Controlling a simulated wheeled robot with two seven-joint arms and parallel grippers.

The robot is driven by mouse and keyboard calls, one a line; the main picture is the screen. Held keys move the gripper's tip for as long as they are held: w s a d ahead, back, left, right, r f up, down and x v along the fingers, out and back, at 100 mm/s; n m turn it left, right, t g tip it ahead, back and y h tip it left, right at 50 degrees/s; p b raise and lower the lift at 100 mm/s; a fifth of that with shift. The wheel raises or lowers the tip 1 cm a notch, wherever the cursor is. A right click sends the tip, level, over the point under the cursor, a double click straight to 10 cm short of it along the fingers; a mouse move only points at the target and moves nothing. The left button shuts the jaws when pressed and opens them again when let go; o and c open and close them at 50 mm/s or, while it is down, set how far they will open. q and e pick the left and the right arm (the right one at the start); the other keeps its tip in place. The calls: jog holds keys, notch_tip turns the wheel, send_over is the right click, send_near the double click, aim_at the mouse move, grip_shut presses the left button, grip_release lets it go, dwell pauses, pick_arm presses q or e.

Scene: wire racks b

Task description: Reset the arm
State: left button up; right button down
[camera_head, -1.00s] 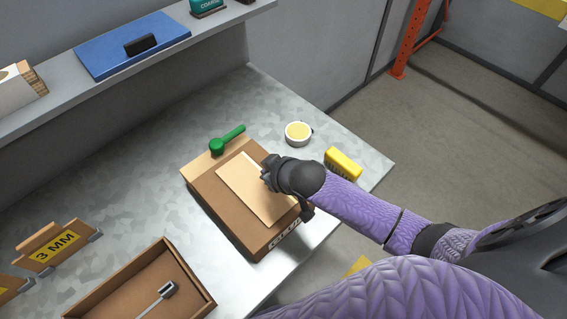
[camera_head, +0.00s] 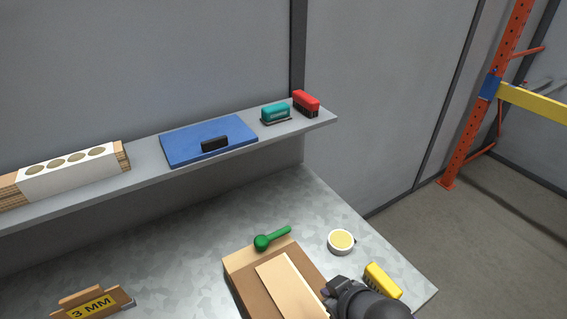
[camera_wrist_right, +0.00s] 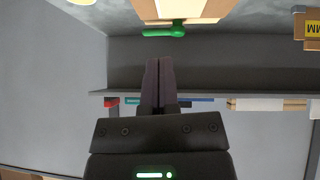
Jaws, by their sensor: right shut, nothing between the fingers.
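My right gripper (camera_head: 330,296) shows at the bottom of the head view, over the right side of a brown cardboard box (camera_head: 240,271) on the metal worktop. In the wrist view its two dark fingers (camera_wrist_right: 158,65) are together and hold nothing. Whether it touches the box cannot be told. My left gripper is in neither view.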

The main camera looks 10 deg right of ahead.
jog(key=s+m+g+h, duration=0.25)
jog(key=s+g, duration=0.25)
jog(key=s, duration=0.9)
notch_tip(320, 180, down, 29)
jog(key=s+g+b, duration=0.2)
jog(key=s+b, duration=0.1)
jog(key=b, duration=0.7)
jog(key=s+d+f+b, duration=0.3)
jog(key=s+f+b, duration=0.3)
jog(key=s+f, duration=0.6)
notch_tip(320, 180, down, 3)
jog(key=shift+s+f+n+g, duration=0.15)
jog(key=shift+s+n+g, duration=0.05)
jog(key=shift+n+g, duration=0.2)
